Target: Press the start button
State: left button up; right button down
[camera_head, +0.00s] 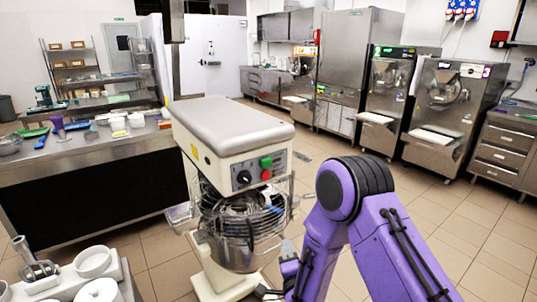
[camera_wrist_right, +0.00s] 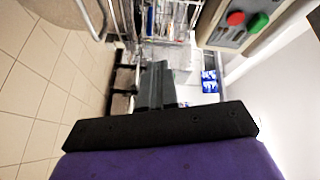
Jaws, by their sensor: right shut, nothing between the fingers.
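A cream stand mixer (camera_head: 225,125) with a grey top stands in front of me. Its front panel has a green button (camera_head: 266,162), a red button (camera_head: 266,175) below it and a black dial (camera_head: 244,177). No label is legible, so which is the start button shows only by colour. The wrist view shows the green button (camera_wrist_right: 258,22) and the red button (camera_wrist_right: 236,18) at the upper right. My right gripper (camera_head: 288,262) is below the panel, beside the mixer's bowl, apart from the buttons. Its fingers (camera_wrist_right: 157,72) are together and empty. My left gripper is out of view.
The wire guard and bowl (camera_head: 240,225) lie under the mixer head. A steel counter (camera_head: 85,150) with utensils stands at the left. White bowls (camera_head: 92,262) are at the lower left. Batch freezers (camera_head: 455,105) line the back right. The tiled floor at right is clear.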

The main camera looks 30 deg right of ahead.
aim_at(266, 163)
pick_arm(q)
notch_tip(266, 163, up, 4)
jog(key=p, duration=0.3)
pick_arm(e)
jog(key=w+d+r+m+t+h, duration=0.2)
jog(key=r+m+h, duration=0.4)
jog(key=r, duration=1.2)
jog(key=d+m, duration=0.1)
jog(key=m, duration=0.2)
jog(key=shift+w+r, duration=0.25)
jog(key=shift+w, duration=0.15)
jog(key=shift+d, duration=0.1)
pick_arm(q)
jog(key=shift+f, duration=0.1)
pick_arm(e)
jog(key=w, duration=0.9)
jog(key=shift+a, duration=0.35)
jog(key=shift+s, duration=0.1)
pick_arm(q)
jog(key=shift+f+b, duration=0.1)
jog(key=shift+b, duration=0.2)
pick_arm(e)
jog(key=shift+f, duration=0.1)
